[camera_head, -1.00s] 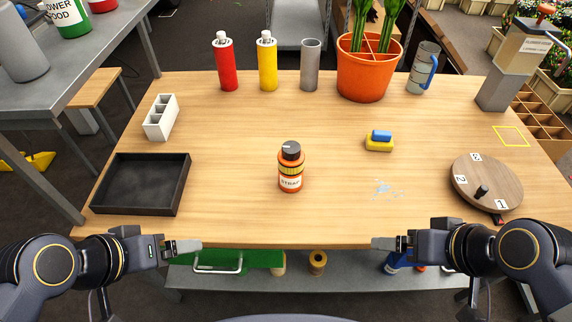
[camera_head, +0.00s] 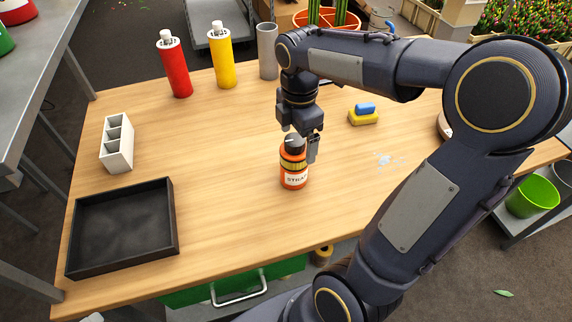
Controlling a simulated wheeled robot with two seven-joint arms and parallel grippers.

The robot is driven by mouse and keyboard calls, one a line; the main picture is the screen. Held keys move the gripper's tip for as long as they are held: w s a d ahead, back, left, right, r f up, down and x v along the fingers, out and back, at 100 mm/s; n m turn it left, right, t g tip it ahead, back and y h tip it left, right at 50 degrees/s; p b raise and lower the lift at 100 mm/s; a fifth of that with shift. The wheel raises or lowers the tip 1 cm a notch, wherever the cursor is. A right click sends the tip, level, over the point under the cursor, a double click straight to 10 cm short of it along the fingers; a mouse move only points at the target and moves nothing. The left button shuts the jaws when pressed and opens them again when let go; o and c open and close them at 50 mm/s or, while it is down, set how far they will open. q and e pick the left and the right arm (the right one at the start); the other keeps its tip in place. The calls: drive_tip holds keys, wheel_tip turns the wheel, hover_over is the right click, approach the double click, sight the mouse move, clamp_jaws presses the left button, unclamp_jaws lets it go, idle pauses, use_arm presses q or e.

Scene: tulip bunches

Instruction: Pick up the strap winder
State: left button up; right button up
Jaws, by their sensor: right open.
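The strap winder (camera_head: 294,176) is an orange canister with a black knob on top and a white label reading STRAP. It stands upright on the wooden table (camera_head: 225,225), near the middle. My right gripper (camera_head: 299,146) points down over its top, with its jaws open. One finger shows at the right side of the black knob. The other finger is mostly hidden, and I cannot tell whether either touches. My left gripper is not in view.
A black tray (camera_head: 72,272) and a white divided holder (camera_head: 118,163) are at the left. A red bottle (camera_head: 175,68), a yellow bottle (camera_head: 222,58) and a grey cylinder (camera_head: 267,52) stand at the back. A yellow-and-blue sponge block (camera_head: 363,118) lies right of the winder.

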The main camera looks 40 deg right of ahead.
sight(294, 165)
drive_tip(key=f, duration=0.4)
drive_tip(key=shift+w+a, duration=0.15)
drive_tip(key=shift+w, duration=0.2)
drive_tip(key=shift+f, duration=0.6)
drive_tip(key=shift+c, duration=0.4)
drive_tip(key=c, duration=1.4)
drive_tip(key=shift+o, duration=0.2)
drive_tip(key=shift+r, duration=0.1)
